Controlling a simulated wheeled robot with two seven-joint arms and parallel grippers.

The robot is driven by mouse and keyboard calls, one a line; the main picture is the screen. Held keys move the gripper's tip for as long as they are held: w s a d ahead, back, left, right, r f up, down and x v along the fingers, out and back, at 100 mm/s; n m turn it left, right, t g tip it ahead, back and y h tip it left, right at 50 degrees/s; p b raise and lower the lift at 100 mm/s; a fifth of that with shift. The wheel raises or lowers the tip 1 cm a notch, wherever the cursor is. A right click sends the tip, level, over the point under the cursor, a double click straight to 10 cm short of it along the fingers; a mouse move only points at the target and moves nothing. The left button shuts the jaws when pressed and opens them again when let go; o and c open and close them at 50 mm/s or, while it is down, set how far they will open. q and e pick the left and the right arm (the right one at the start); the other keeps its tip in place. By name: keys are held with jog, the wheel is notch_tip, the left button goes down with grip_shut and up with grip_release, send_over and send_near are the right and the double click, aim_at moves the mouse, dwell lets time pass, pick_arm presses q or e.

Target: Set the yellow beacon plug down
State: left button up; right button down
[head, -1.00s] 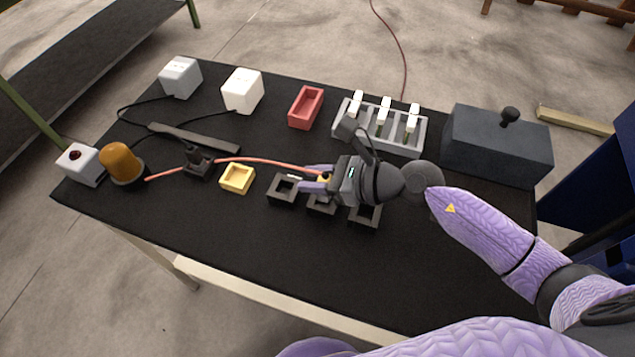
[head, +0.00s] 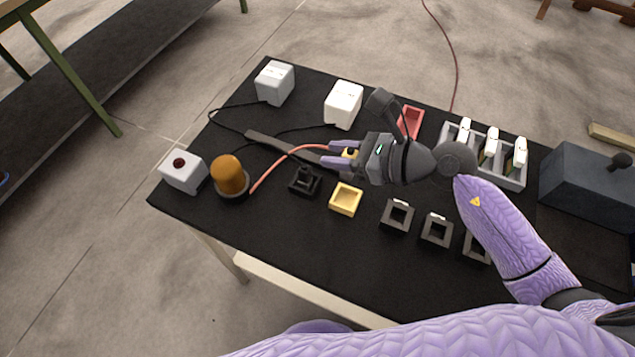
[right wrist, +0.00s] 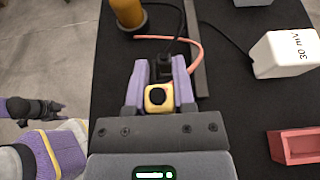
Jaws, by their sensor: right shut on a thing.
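My right gripper (head: 340,152) is shut on the yellow beacon plug (head: 350,153) and holds it above the black table, behind the yellow tray. The small yellow tray (head: 346,210) is empty. What seems to be my left gripper (right wrist: 42,108) shows small at the left of the right wrist view; its jaws are unclear.
A black socket block (head: 305,181) stands between beacon and yellow tray. Dark square holders (head: 397,216) line the front right. A white button box (head: 184,173), white boxes (head: 343,104), a red tray (head: 411,121) and a grey rack (head: 510,180) stand around. The front left table is clear.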

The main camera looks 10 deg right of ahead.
aim_at(337, 194)
jog(key=f+b, duration=0.2)
jog(key=f, duration=0.2)
jog(key=f+b, duration=0.1)
jog(key=f, duration=0.4)
jog(key=shift+s+d+b, duration=0.15)
jog(key=shift+d+b, duration=0.05)
jog(key=shift+b, duration=0.2)
jog(key=shift+f, duration=0.15)
jog(key=c, duration=0.8)
grip_release()
jog(key=o, duration=0.4)
jog(key=shift+c, duration=0.2)
pick_arm(q)
jog(key=shift+g, duration=0.3)
jog(key=f, duration=0.1)
jog(key=s+a+f, duration=0.1)
jog(key=f, duration=0.1)
jog(key=s+f, duration=0.1)
jog(key=shift+s+a+f, duration=0.15)
jog(key=shift+a+f, duration=0.1)
jog(key=shift+a, duration=0.05)
